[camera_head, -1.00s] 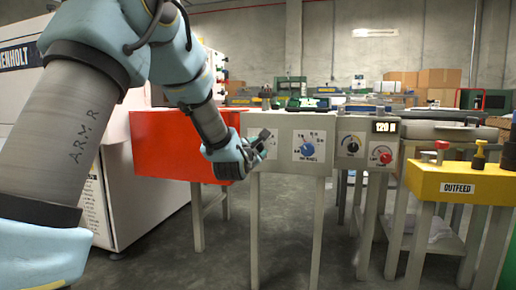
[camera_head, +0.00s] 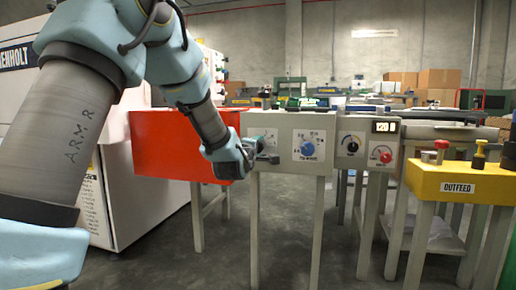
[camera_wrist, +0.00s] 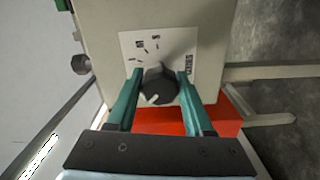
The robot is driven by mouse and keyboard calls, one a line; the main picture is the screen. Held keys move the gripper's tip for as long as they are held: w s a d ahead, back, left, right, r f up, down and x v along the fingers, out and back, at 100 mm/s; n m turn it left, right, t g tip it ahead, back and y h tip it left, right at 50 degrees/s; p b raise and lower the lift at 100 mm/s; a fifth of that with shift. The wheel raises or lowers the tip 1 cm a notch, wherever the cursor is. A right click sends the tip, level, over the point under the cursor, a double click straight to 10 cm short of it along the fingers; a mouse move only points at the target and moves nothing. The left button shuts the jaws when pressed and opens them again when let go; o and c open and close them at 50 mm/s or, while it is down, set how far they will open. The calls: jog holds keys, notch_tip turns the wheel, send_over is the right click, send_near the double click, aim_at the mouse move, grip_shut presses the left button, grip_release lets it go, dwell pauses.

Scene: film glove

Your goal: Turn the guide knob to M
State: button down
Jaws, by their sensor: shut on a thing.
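The guide knob (camera_wrist: 158,85) is dark and round, on a white dial plate (camera_wrist: 147,50) with small letters and tick marks. I make out an M and an S, both small and tilted in the wrist view. A white pointer line shows on the knob's face, low and left of its centre, on the side away from the letters. My gripper (camera_wrist: 157,88) has its two teal fingers on either side of the knob, shut on it. In the head view my gripper (camera_head: 267,152) is at the left of the grey panel (camera_head: 275,120) and hides the guide knob.
A blue knob (camera_head: 308,149) on its own dial is close to the right of my gripper. Further right are a black knob (camera_head: 351,143) and a red knob (camera_head: 385,157). A red box (camera_head: 165,145) stands left, and a yellow outfeed stand (camera_head: 450,183) stands right.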

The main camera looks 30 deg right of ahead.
jog(key=m, duration=0.5)
jog(key=shift+f+m, duration=0.1)
jog(key=shift+m, duration=0.2)
jog(key=m, duration=0.9)
jog(key=shift+m, duration=0.4)
jog(key=m, duration=0.4)
jog(key=shift+f, duration=0.1)
jog(key=shift+m, duration=0.3)
jog(key=shift+c, duration=1.4)
grip_release()
jog(key=shift+a, duration=0.1)
